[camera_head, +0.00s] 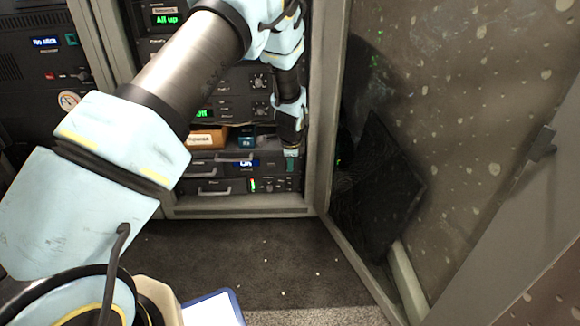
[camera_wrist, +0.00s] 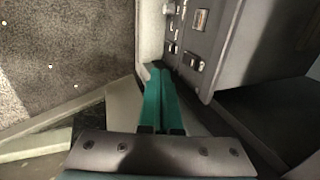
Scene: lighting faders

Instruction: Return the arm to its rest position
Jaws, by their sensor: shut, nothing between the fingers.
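My arm (camera_head: 175,85) reaches from the lower left of the head view up to the equipment rack, with its wrist bent down. My gripper (camera_head: 290,163) hangs in front of the lower rack units near the right rack post. In the wrist view its two green fingers (camera_wrist: 158,75) are together with nothing between them. Their tips lie close to the front of a dark unit with small switches (camera_wrist: 190,50). Whether they touch it I cannot tell.
The rack's door (camera_head: 470,100) stands open on the right, its frame close to my gripper. A drawer with an orange-labelled box (camera_head: 207,138) is to the gripper's left. The dark carpet (camera_head: 250,260) in front is clear. A blue-edged white board (camera_head: 212,310) is at the bottom.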

